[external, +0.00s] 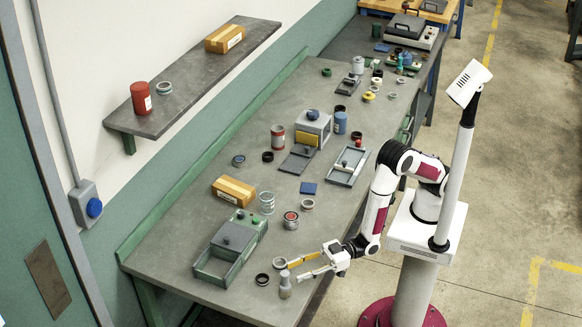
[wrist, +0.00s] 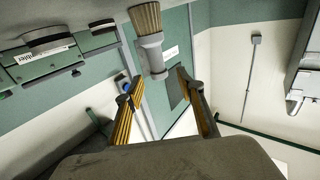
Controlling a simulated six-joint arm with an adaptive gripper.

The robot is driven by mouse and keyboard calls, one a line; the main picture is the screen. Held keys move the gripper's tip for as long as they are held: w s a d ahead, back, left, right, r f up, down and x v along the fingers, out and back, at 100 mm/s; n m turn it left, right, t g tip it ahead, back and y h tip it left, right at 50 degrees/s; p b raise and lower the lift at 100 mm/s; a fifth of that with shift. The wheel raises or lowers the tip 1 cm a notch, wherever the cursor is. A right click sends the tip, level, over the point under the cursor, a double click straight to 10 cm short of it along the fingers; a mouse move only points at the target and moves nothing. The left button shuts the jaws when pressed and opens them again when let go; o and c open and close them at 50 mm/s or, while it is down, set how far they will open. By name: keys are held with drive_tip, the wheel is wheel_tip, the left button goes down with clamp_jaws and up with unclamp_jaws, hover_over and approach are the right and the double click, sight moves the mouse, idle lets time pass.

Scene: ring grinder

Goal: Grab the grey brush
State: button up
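The grey brush (external: 285,284) stands upright near the front edge of the workbench in the external view. In the wrist view the brush (wrist: 152,52) has a grey body and tan bristles, with the bristle end toward the bench surface at the top of the picture. My gripper (external: 294,271) is open and empty beside the brush, with its yellow-padded fingers pointing toward it. In the wrist view the grey end of the brush appears between the two fingertips of my gripper (wrist: 152,77), a little beyond them. I cannot see any contact.
A dark ring (external: 262,279) and a grey ring (external: 279,263) lie close to the brush. A green-grey grinder box (external: 214,268) stands to the left. A tin (external: 291,220) and a jar (external: 266,203) stand further back.

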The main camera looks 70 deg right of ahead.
sight(285, 276)
drive_tip(key=shift+x, duration=2.6)
drive_tip(key=shift+f, duration=0.15)
clamp_jaws()
